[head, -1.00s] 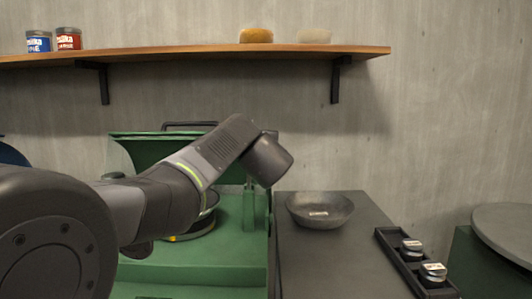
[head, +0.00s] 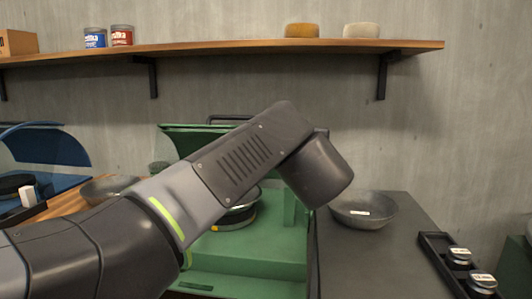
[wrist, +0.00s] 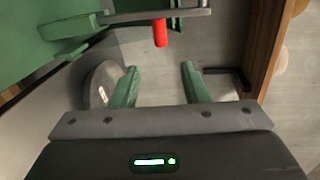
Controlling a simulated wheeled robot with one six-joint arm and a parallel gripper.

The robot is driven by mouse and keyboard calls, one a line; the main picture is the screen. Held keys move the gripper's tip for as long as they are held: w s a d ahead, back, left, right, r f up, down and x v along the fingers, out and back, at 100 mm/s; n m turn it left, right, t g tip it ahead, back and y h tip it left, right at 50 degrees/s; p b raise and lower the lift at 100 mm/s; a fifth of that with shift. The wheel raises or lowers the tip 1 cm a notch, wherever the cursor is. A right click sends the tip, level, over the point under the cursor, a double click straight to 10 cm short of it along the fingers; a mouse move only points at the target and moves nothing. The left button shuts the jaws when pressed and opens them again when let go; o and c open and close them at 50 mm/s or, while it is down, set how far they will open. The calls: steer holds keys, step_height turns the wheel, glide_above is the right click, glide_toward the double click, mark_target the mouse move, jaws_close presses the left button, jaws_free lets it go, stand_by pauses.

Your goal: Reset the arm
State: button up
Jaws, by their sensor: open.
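My arm (head: 245,165) reaches from the lower left across the middle of the head view, bent at a dark joint. My gripper is hidden in the head view. In the wrist view my gripper (wrist: 160,84) has its two green fingers wide apart with nothing between them.
The green machine (head: 255,255) stands behind my arm; a red handle (wrist: 160,33) shows past the fingers. A wooden shelf (head: 215,48) with tins runs along the wall. A black tray (head: 440,255) holds small jars at right. Another bowl (head: 108,188) and a blue machine (head: 52,147) are left.

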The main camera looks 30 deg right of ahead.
steer(key=x, duration=1.4)
steer(key=shift+a+b, duration=0.1)
steer(key=shift+b, duration=0.3)
steer(key=v, duration=1.4)
steer(key=x, duration=1.3)
steer(key=shift+w, duration=0.2)
steer(key=shift+w+r+n+p, duration=0.3)
steer(key=shift+w+n+p, duration=0.1)
steer(key=shift+w+p, duration=0.3)
steer(key=shift+s+a+r, duration=0.1)
steer(key=shift+a, duration=0.2)
steer(key=shift+a+n+p, duration=0.1)
steer(key=shift+n+p, duration=0.3)
